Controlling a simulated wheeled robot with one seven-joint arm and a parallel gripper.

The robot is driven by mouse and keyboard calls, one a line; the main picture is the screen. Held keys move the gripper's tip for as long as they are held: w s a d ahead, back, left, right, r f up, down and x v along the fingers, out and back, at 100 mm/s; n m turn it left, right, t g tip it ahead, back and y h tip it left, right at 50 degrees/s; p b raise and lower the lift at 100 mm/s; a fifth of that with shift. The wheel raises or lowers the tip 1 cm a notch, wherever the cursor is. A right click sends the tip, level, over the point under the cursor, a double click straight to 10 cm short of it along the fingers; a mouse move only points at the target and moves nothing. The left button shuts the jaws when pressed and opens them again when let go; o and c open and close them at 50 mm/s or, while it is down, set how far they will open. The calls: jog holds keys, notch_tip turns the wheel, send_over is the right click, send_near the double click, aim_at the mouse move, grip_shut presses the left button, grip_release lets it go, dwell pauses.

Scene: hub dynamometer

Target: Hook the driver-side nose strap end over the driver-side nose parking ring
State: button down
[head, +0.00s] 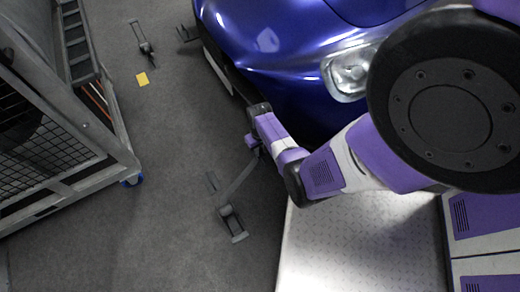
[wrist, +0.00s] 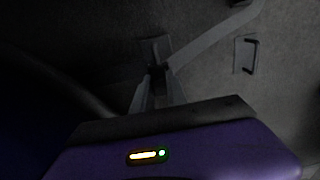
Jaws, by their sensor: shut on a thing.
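My gripper (head: 254,146) is near the front lower edge of the blue car, above the floor. In the wrist view my gripper (wrist: 156,72) is shut on the dark strap end (wrist: 154,50). The grey strap (head: 240,178) runs from it down to a ratchet (head: 232,223) on the floor; the strap also shows in the wrist view (wrist: 215,38). A dark ring on a small plate (head: 212,182), which looks like the parking ring, lies left of the strap. The ring (wrist: 251,56) is empty and apart from my gripper in the wrist view. The fingers partly hide the strap end.
The blue car (head: 275,40) fills the upper right. A metal cage frame (head: 60,170) stands at left.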

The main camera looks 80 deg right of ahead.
jog(key=shift+r+p, duration=0.55)
jog(key=shift+r, duration=0.1)
dwell(0.3)
jog(key=shift+r+p, duration=1.95)
jog(key=shift+p, duration=0.05)
